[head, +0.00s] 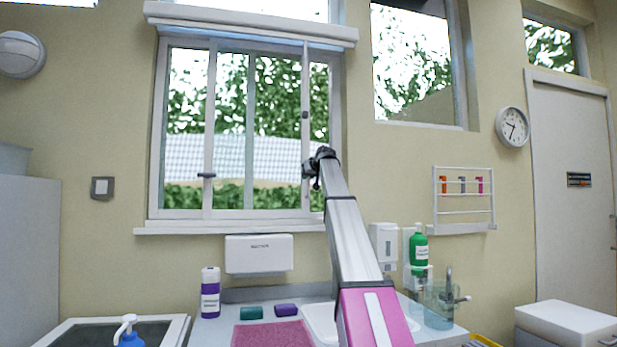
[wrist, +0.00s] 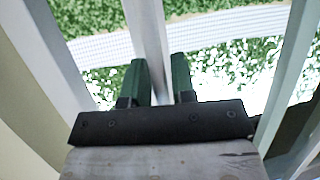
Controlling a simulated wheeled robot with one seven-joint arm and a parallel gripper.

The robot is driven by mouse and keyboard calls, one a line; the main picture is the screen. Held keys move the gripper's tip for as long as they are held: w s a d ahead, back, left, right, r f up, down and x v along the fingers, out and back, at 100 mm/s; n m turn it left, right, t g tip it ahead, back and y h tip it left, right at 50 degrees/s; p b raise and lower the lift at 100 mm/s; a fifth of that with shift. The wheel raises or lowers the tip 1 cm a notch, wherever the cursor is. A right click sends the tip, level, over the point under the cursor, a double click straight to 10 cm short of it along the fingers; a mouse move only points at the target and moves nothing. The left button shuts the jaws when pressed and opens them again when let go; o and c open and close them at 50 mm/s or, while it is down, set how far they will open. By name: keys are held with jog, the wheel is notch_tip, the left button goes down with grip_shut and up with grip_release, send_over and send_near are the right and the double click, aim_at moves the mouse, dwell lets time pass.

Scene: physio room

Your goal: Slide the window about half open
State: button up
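The window (head: 156,130) is a white-framed sliding window with upright bars between its panes. A small dark handle (head: 206,175) sits on the left upright bar (head: 210,110). The right upright bar (head: 305,90) stands just left of my gripper (head: 312,168), which is raised at its lower part. In the wrist view my gripper (wrist: 158,82) has two green fingers apart, with a white upright bar (wrist: 147,35) showing between them. I cannot tell whether the fingers touch that bar. Any handle at the fingertips is hidden.
Below the sill (head: 230,227) are a white dispenser (head: 259,254) and a counter with a purple-labelled bottle (head: 210,292), a pink mat (head: 272,335) and a sink (head: 322,322). A wire rack (head: 463,197) hangs on the right wall. A roller-blind box (head: 250,24) tops the window.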

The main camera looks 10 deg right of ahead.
jog(key=v, duration=1)
jog(key=shift+s, duration=0.4)
jog(key=shift+d, duration=0.1)
